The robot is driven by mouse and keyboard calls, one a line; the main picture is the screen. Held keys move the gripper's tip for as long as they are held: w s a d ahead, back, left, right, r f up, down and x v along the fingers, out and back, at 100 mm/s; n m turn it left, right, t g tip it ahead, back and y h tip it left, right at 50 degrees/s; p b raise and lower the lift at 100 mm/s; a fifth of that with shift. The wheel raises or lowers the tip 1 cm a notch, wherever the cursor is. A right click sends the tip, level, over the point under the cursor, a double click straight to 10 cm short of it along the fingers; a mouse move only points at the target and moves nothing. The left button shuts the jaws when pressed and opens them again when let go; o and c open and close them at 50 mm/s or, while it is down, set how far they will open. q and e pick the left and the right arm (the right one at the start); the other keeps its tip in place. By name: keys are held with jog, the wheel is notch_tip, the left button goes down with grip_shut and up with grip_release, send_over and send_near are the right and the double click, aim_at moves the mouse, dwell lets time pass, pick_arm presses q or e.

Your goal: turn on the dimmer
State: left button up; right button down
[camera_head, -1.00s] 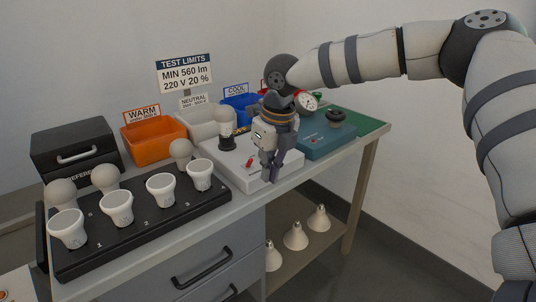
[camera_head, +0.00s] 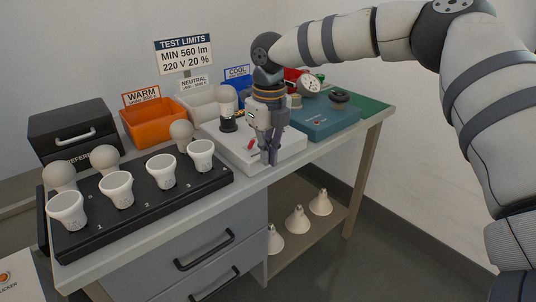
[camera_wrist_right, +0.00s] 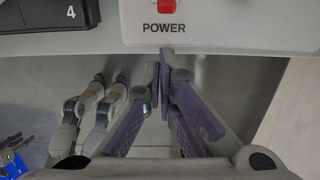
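The teal box (camera_head: 325,122) with a black round knob (camera_head: 340,96) and a small red switch (camera_head: 317,122) looks like the dimmer. It stands on the right part of the bench. To its left is a white box (camera_head: 222,143) with a red switch (camera_head: 251,145); the wrist view shows that switch (camera_wrist_right: 167,6) above the word POWER. My right gripper (camera_head: 269,161) points down at the white box's front edge, left of the teal box. Its fingertips (camera_wrist_right: 166,52) are together and empty. My left gripper is not in view.
A round bulb (camera_head: 227,98) stands on the white box. A black tray (camera_head: 150,210) with several white bulbs lies left. A dial gauge (camera_head: 310,86), an orange bin (camera_head: 152,128) and other bins are behind. Bulbs stand on the lower shelf (camera_head: 325,222).

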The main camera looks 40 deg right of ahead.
aim_at(258, 157)
jog(key=shift+t, duration=0.4)
jog(key=w+r, duration=0.3)
jog(key=shift+a+r, duration=0.15)
jog(key=shift+a, duration=0.05)
jog(key=shift+w+a+f, duration=0.2)
jog(key=shift+f, duration=0.15)
jog(key=shift+s+d, duration=0.2)
jog(key=shift+r, duration=0.6)
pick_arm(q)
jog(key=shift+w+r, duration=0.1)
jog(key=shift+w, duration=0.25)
pick_arm(e)
jog(key=shift+s+g, duration=0.1)
jog(key=shift+g, duration=0.2)
jog(key=shift+f, duration=0.1)
